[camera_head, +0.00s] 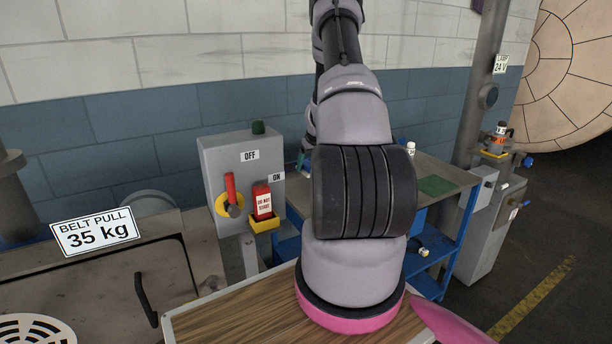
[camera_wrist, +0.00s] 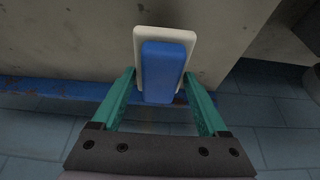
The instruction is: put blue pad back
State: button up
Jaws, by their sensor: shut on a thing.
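In the wrist view the blue pad (camera_wrist: 162,72) is between the two teal fingers of my gripper (camera_wrist: 160,80), which is shut on it. A cream rounded slab (camera_wrist: 165,33) shows behind the pad and extends past its top and sides. I cannot tell whether the slab is joined to the pad or is a separate thing. A pale, worn surface (camera_wrist: 75,40) lies beyond them.
A grey switch box (camera_head: 217,156) with a red lever and a red tag stands left of my arm. A green mat (camera_head: 437,186) lies on the bench. A wood-topped surface (camera_head: 240,312) is close in front. A pipe (camera_head: 478,85) and a grey cabinet (camera_head: 490,235) stand right.

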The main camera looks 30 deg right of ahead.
notch_tip(320, 180, down, 4)
jog(key=shift+r, duration=0.1)
jog(key=shift+c, duration=0.6)
jog(key=o, duration=1.3)
jog(key=shift+d, duration=0.1)
jog(key=shift+o, duration=0.2)
jog(key=v, duration=1.1)
jog(key=shift+s+r, duration=0.1)
jog(key=shift+r, duration=0.4)
jog(key=s+a+r+m+t+y, duration=0.1)
jog(key=s+a+r, duration=0.3)
jog(key=a+r, duration=0.75)
jog(key=s+a+r+t, duration=0.1)
jog(key=s+a+r, duration=0.3)
jog(key=a+r, duration=0.75)
jog(key=s+a+r+m, duration=0.1)
jog(key=s+a+r, duration=0.2)
jog(key=s, duration=0.4)
jog(key=s+a+r, duration=0.3)
jog(key=s, duration=0.4)
jog(key=s+a+r+m+y, duration=0.1)
jog(key=s+a+r, duration=0.2)
jog(key=s, duration=0.3)
jog(key=shift+s+a+m+t, duration=0.3)
jog(key=shift+s+a, duration=0.1)
